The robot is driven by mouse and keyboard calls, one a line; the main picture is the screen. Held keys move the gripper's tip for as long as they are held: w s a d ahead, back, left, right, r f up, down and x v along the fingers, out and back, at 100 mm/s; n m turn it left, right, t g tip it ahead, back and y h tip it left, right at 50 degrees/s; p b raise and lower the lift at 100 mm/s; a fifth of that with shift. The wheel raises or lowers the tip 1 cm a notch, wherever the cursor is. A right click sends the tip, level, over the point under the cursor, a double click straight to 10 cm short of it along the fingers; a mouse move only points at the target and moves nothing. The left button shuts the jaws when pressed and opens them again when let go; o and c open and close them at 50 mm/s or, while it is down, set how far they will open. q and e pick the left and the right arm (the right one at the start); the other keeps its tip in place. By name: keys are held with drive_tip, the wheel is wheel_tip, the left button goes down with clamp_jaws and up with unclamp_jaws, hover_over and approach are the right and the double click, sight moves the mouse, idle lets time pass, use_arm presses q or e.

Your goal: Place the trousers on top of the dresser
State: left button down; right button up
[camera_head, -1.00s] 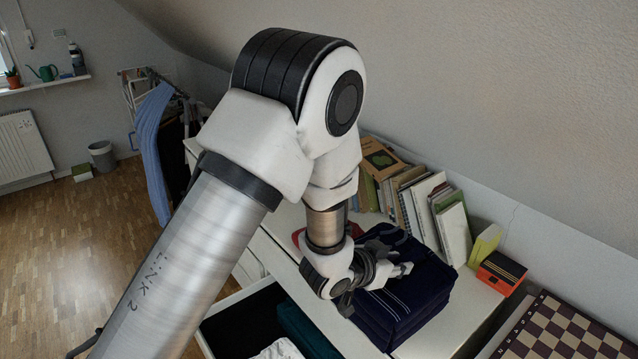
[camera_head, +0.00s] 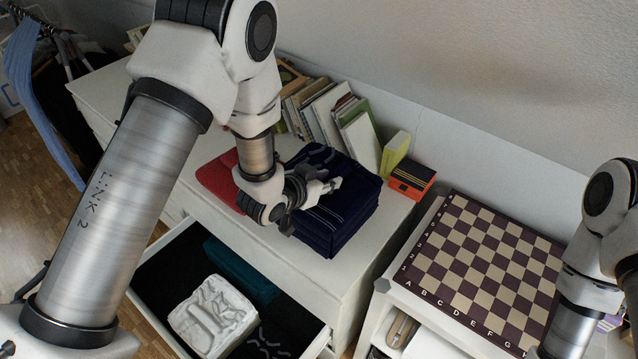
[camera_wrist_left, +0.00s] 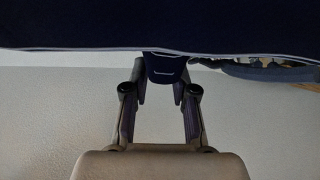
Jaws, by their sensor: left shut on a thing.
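The dark navy folded trousers (camera_head: 345,215), with pale stripes, form a thick stack on top of the white dresser (camera_head: 345,285), near its right end. My left gripper (camera_head: 312,206) is at the front left of the stack, shut on navy fabric. In the left wrist view, the fingers (camera_wrist_left: 164,75) hold a navy fold between them, and the navy trousers (camera_wrist_left: 80,25) span the top of the picture. The head view does not show whether the held fabric is apart from the stack. My right arm shows at the right edge; its gripper is out of view.
A red folded cloth (camera_head: 217,182) lies left of the stack. Books (camera_head: 345,120) and a small orange-black box (camera_head: 411,180) stand behind it. The open drawer (camera_head: 155,325) below holds a whitish cloth (camera_head: 212,315) and a teal cloth (camera_head: 240,272). A chessboard (camera_head: 485,265) lies to the right.

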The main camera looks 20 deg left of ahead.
use_arm(q)
wheel_tip(320, 180, down, 4)
drive_tip(key=shift+r+p, duration=0.1)
drive_tip(key=shift+p, duration=0.25)
drive_tip(key=shift+f, duration=0.35)
drive_tip(key=c, duration=0.9)
unclamp_jaws()
